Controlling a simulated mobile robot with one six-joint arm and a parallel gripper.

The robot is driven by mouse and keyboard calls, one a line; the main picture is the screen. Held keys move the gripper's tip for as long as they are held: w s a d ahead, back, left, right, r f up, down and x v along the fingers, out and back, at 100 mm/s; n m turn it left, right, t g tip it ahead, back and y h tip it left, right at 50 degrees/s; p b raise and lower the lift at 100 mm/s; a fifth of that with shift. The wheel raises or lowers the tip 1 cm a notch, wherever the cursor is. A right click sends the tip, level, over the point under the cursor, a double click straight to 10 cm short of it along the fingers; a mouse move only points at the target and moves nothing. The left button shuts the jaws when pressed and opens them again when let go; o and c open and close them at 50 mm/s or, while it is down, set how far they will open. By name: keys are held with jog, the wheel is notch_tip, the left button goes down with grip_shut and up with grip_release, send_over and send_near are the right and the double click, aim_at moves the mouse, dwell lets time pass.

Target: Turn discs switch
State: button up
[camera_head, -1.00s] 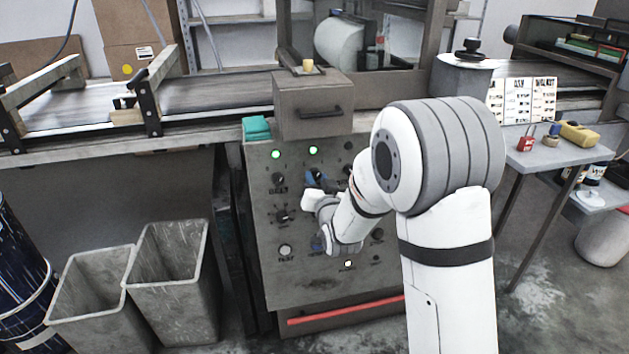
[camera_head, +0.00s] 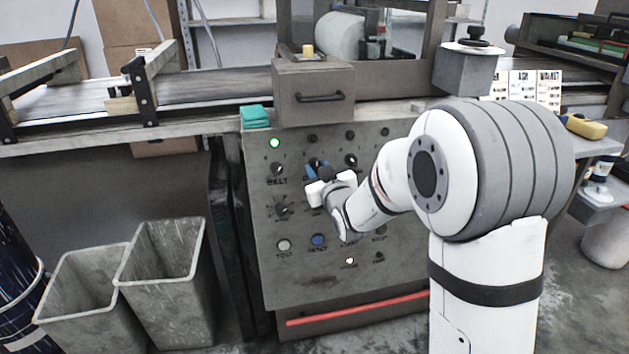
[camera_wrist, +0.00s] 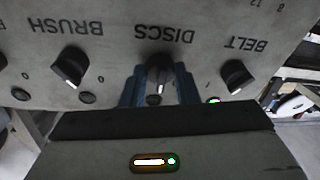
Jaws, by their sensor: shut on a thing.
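The discs switch (camera_wrist: 160,72) is a dark knob with a pale pointer mark, below the upside-down word DISCS in the wrist view. Its mark points down in that picture. My gripper (camera_wrist: 160,88) is shut on this knob, one blue finger on each side. In the head view my gripper (camera_head: 317,171) is at the panel's upper middle, hiding most of the switch. The lamp above the discs switch (camera_head: 312,138) is dark. The belt switch (camera_head: 278,169) is to its left, with a lit green lamp (camera_head: 275,142) above it.
The brush switch (camera_wrist: 70,68) is beside the discs switch. More knobs, a blue button (camera_head: 318,240) and a small lit lamp (camera_head: 350,261) are lower on the grey panel (camera_head: 300,280). A drawer box (camera_head: 313,82) juts out above. Grey bins (camera_head: 160,262) stand at left.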

jog(key=n+g+b, duration=0.1)
jog(key=n+b, duration=0.2)
jog(key=n, duration=0.3)
jog(key=shift+r+y+b, duration=0.1)
jog(key=shift+y+b, duration=0.3)
jog(key=shift+n, duration=0.5)
jog(key=o, duration=1)
jog(key=shift+c, duration=0.2)
jog(key=p+v, duration=0.1)
jog(key=v, duration=0.6)
jog(key=shift+s+d+p, duration=0.15)
jog(key=shift+s+p, duration=0.15)
jog(key=shift+s, duration=0.1)
